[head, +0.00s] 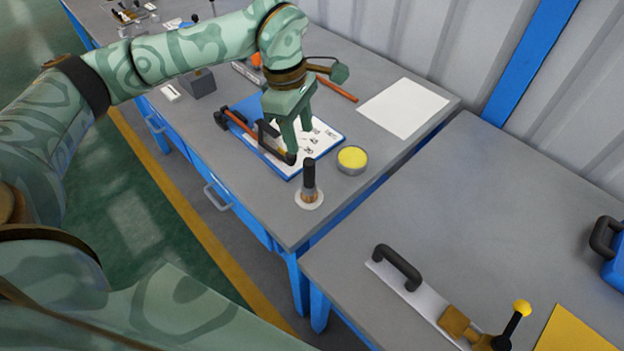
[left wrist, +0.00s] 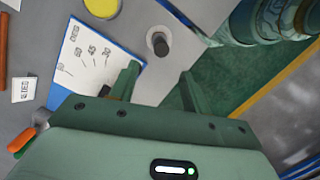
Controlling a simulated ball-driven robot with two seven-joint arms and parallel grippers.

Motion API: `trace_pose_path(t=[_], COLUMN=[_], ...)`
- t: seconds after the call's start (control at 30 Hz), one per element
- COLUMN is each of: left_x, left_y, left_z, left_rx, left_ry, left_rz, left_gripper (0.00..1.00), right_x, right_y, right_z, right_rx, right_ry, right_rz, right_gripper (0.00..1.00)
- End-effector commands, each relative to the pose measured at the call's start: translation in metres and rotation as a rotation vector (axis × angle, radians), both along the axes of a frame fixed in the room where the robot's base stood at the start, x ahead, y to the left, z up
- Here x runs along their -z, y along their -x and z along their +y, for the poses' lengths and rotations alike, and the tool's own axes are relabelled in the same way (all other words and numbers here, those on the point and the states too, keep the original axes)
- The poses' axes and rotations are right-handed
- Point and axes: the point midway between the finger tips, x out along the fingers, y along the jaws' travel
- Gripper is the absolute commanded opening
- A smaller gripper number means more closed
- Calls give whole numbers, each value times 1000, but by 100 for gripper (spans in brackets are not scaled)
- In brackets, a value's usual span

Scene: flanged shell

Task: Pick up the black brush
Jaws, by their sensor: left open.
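The black brush (head: 309,182) stands upright on a small white disc (head: 317,204) near the corner of the grey workbench. It has a black handle and a brown lower part. In the left wrist view the brush (left wrist: 160,45) is seen nearly from above, beyond the fingertips and between their lines. My left gripper (head: 297,142) is open and empty, above the blue clipboard, up and left of the brush in the head view. Its two fingers also show in the left wrist view (left wrist: 158,80). They are apart from the brush. My right gripper is not in view.
A round tin with yellow contents (head: 352,158) stands close right of the brush. The blue clipboard (head: 332,134) with a printed sheet lies under my left gripper. A white sheet (head: 405,108) lies behind. A second bench (head: 450,190) stands to the right, past a gap.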

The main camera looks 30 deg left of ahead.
Motion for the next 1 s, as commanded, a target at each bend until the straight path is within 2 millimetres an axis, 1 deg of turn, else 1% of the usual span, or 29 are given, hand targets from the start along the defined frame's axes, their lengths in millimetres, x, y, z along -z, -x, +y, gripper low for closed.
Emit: trace_pose_path(t=[0.03, 0.1, 0.2, 0.43, 0.6, 0.7, 0.8, 0.97, 1.0], left_x=[17, 33, 50, 69, 98, 110, 114, 114, 113], left_y=[1, 1, 0, 0, 1, 0, 0, 0, 0], left_z=[-3, -5, -8, -12, -22, -22, -23, -23, -23], left_rx=[0, 0, 0, -1, 0, -2, -2, -2, -2], left_ry=[0, 1, 2, 1, 2, 1, 1, 0, 0], left_rz=[6, 5, 4, 2, 5, 2, 0, -1, -1], left_gripper=[47, 47, 47, 47, 47, 47, 47, 47, 44], right_x=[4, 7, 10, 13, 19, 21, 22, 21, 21], right_y=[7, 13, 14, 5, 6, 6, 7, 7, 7], right_z=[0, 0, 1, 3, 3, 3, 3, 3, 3], right_rx=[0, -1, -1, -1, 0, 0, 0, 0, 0], right_ry=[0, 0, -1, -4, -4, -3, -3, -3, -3], right_rz=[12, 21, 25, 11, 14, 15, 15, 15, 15], right_gripper=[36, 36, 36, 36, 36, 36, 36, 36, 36])
